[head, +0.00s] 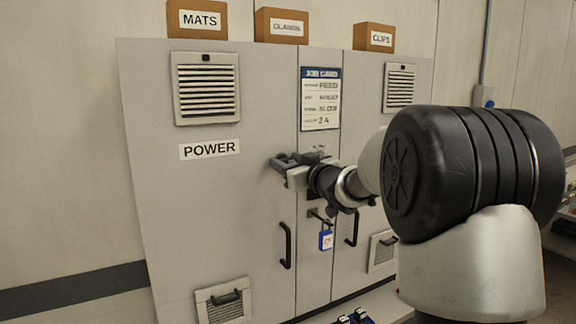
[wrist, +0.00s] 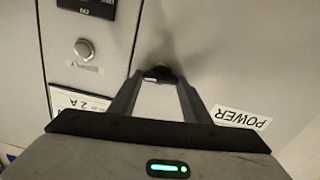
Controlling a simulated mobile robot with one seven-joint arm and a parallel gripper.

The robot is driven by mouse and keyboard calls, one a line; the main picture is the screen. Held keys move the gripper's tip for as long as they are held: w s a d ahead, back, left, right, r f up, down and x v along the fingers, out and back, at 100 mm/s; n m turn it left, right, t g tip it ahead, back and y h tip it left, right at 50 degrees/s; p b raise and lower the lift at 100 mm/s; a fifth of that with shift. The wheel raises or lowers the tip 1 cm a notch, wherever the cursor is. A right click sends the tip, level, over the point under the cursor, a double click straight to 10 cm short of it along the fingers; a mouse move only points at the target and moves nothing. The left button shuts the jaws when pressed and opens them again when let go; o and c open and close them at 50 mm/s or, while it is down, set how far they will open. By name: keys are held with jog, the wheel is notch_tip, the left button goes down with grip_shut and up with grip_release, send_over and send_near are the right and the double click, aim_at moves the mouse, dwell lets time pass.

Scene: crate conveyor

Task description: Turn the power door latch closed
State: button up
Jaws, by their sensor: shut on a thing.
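The power door (head: 200,225) is the wide grey left door of the cabinet, marked with a POWER label (head: 209,149). It looks shut. My gripper (head: 284,168) is at the door's right edge, shut on the dark power door latch (wrist: 164,73). In the wrist view, my gripper (wrist: 158,82) has its two fingertips at the small black latch. The fingers hide much of it, so its exact turn angle is hard to tell. The POWER label also shows upside down in the wrist view (wrist: 241,117).
A blue padlock tag (head: 326,240) hangs below my gripper. Black door handles (head: 286,246) and (head: 352,228) a second handle stick out nearby. A job card (head: 320,98) is above. Boxes labelled MATS (head: 197,31), and others, stand on top.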

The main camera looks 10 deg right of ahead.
jog(key=n+b, duration=0.3)
jog(key=n, duration=0.1)
jog(key=shift+a+f, duration=0.1)
jog(key=shift+f, duration=0.1)
jog(key=shift+a+f+n+b, duration=0.1)
jog(key=shift+n+b, duration=1.8)
jog(key=shift+n, duration=1.15)
jog(key=shift+a+n+b, duration=0.1)
jog(key=shift+n+b, duration=1.75)
jog(key=shift+n, duration=1.2)
jog(key=o, duration=1)
jog(key=shift+o, duration=0.2)
jog(key=shift+s+d, duration=0.1)
